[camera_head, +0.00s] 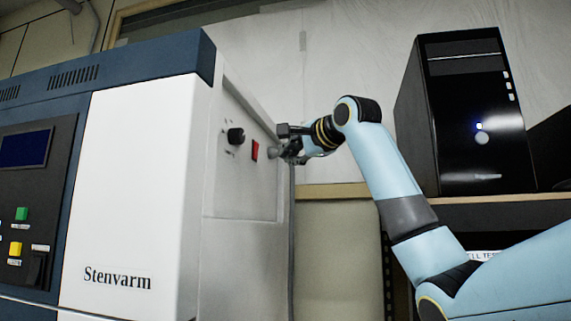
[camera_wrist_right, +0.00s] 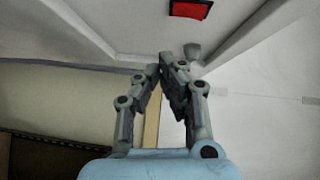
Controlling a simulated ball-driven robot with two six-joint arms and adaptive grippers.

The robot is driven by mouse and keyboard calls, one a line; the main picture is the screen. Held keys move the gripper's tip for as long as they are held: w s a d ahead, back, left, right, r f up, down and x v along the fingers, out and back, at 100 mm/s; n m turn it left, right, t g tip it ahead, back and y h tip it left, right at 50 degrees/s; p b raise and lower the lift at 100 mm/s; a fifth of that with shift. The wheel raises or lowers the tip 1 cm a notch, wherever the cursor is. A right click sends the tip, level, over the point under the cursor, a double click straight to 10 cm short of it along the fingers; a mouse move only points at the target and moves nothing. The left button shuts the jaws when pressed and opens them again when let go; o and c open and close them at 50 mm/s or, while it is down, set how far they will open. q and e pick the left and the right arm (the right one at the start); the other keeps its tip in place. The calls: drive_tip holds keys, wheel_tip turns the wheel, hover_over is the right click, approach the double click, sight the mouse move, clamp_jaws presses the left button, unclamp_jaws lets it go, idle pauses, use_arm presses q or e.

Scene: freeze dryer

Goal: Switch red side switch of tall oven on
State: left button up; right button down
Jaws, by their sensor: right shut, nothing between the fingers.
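The tall oven (camera_head: 135,190) is a white and dark blue cabinet marked Stenvarm at the left of the head view. Its red side switch (camera_head: 255,150) sits on the recessed grey side panel, right of a black knob. In the right wrist view the red switch (camera_wrist_right: 190,9) shows at the top edge, in a dark frame. My right gripper (camera_head: 277,153) is shut and empty, just right of the switch in the head view. In the wrist view the closed fingertips (camera_wrist_right: 168,62) are below and left of the switch, apart from it in the picture. My left gripper is not in view.
A black knob (camera_head: 236,136) sits beside the switch. A grey round fitting (camera_wrist_right: 193,52) is close to my fingertips in the wrist view. A black computer tower (camera_head: 475,120) stands on a shelf at the right. The oven's front has green (camera_head: 21,214) and yellow (camera_head: 15,249) buttons.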

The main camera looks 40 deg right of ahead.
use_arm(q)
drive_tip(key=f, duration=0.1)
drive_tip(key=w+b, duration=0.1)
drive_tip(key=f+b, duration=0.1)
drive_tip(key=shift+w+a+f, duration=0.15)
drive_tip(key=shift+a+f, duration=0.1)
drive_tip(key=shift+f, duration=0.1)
use_arm(e)
drive_tip(key=s, duration=0.5)
drive_tip(key=shift+s+a+f, duration=0.1)
drive_tip(key=shift+s+a, duration=0.05)
drive_tip(key=shift+s, duration=0.25)
